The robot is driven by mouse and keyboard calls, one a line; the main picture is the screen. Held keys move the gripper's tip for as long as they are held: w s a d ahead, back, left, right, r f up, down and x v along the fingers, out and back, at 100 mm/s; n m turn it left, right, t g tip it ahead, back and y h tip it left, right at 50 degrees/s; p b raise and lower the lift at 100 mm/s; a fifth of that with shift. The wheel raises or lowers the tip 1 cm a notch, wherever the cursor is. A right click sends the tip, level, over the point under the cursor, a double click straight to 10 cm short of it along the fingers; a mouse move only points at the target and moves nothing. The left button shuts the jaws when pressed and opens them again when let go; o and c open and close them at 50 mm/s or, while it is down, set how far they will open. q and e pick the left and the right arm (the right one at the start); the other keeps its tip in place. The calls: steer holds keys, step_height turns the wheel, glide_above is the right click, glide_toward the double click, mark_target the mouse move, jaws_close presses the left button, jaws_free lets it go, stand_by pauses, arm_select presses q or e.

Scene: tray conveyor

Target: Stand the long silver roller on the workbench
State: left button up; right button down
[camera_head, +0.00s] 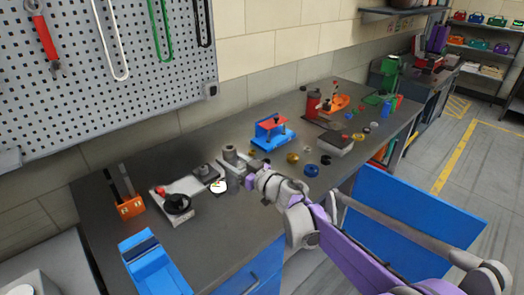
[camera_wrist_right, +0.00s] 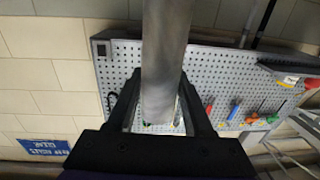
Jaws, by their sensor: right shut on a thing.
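The long silver roller shows in the right wrist view (camera_wrist_right: 165,50) as a smooth grey cylinder between the two dark fingers. In the head view, its grey lower part (camera_head: 233,186) shows below my right gripper (camera_head: 238,163), roughly upright above the workbench (camera_head: 205,240). My right gripper is shut on the roller. The fingers and wrist hide part of it, and I cannot tell whether its lower end touches the bench. My left gripper is not in view.
A grey fixture with a black round part (camera_head: 177,203) stands left of the roller, with a white disc (camera_head: 218,186) close beside it. An orange holder (camera_head: 130,207) and blue bin (camera_head: 150,262) are further left. A blue fixture (camera_head: 272,134) and small coloured parts lie right.

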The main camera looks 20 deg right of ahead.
mark_target(237, 184)
steer(key=f, duration=0.4)
steer(key=shift+s+d+f, duration=0.15)
steer(key=shift+s, duration=0.05)
steer(key=shift+w+f, duration=0.1)
steer(key=shift+f, duration=2)
steer(key=shift+b, duration=0.3)
steer(key=shift+f, duration=0.2)
steer(key=shift+c, duration=1.5)
jaws_free()
steer(key=shift+r, duration=0.1)
steer(key=shift+r, duration=0.1)
